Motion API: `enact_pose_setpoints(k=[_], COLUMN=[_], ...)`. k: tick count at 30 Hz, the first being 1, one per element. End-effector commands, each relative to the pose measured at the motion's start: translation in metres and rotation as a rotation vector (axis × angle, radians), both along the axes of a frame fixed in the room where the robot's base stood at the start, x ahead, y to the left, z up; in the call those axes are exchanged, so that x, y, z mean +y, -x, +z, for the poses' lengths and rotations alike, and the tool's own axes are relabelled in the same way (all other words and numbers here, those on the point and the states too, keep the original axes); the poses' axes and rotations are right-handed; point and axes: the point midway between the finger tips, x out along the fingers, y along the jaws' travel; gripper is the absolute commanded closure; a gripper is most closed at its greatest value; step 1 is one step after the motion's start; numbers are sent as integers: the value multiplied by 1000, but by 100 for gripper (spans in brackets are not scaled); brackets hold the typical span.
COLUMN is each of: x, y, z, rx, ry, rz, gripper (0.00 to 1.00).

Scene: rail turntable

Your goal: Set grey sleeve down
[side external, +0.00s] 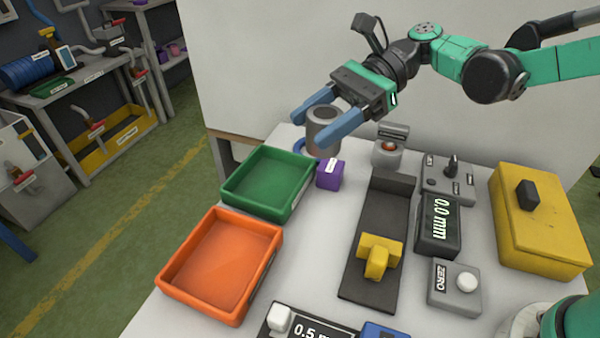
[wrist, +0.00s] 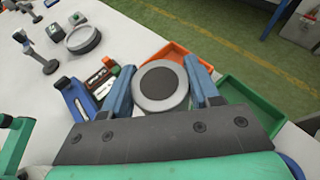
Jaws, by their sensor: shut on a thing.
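The grey sleeve (side external: 319,128) is a short upright cylinder with a dark centre in its top. It also shows in the wrist view, where its grey rim (wrist: 160,104) faces the camera. My gripper (side external: 309,142) is shut on it, with one blue finger on each side. In the side view the sleeve appears over the back of the table, behind a purple block (side external: 329,176). The near finger hides part of its lower wall. I cannot tell whether its underside touches anything.
A green tray (side external: 240,202) and an orange tray (side external: 180,291) lie left and in front. A dark track with a yellow slider (side external: 377,258), a display (side external: 438,226) and a yellow box (side external: 540,225) stand to the right.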

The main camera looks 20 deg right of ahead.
Motion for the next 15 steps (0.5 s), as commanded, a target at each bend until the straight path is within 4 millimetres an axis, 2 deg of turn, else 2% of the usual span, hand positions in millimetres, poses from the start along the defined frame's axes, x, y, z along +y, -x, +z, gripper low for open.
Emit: enact_pose_setpoints(k=[3,8,11,15], x=[0,-4,-17,-54], y=[0,-5,-17,-41], z=[15,27,34,45], rx=[0,-1,-1,-2], ry=[-1,-1,-1,-1], rz=[0,-63,-227,-585], gripper=[100,100,100,100])
